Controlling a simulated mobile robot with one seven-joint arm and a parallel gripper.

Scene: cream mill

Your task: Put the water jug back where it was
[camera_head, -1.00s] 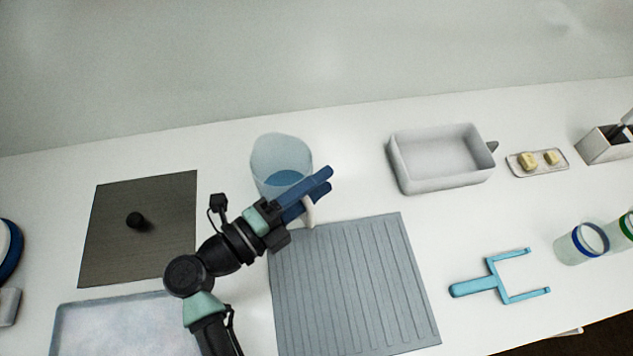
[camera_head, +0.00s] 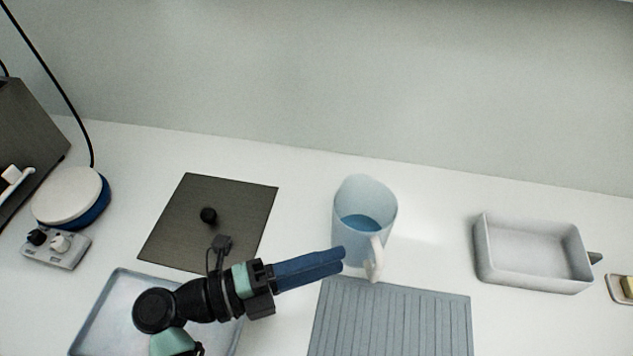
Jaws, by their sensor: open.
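The water jug (camera_head: 350,222) is a translucent pale-blue jug with blue water inside and a whitish handle (camera_head: 375,258) facing the front right. It stands upright on the white counter, just behind the grey ribbed mat (camera_head: 395,312). My gripper (camera_head: 342,258) has blue fingers that point right. The fingertips are in front of the jug's lower body, left of the handle. The fingers overlap in this view, and nothing shows held between them. Whether they touch the jug cannot be told.
A dark square board (camera_head: 170,235) with a black knob lies left of the jug. A pale tray (camera_head: 100,310) sits at the front left. A grey-white basin (camera_head: 530,285) stands at the right. A round white-and-blue device (camera_head: 70,195) is at far left. Counter behind the jug is clear.

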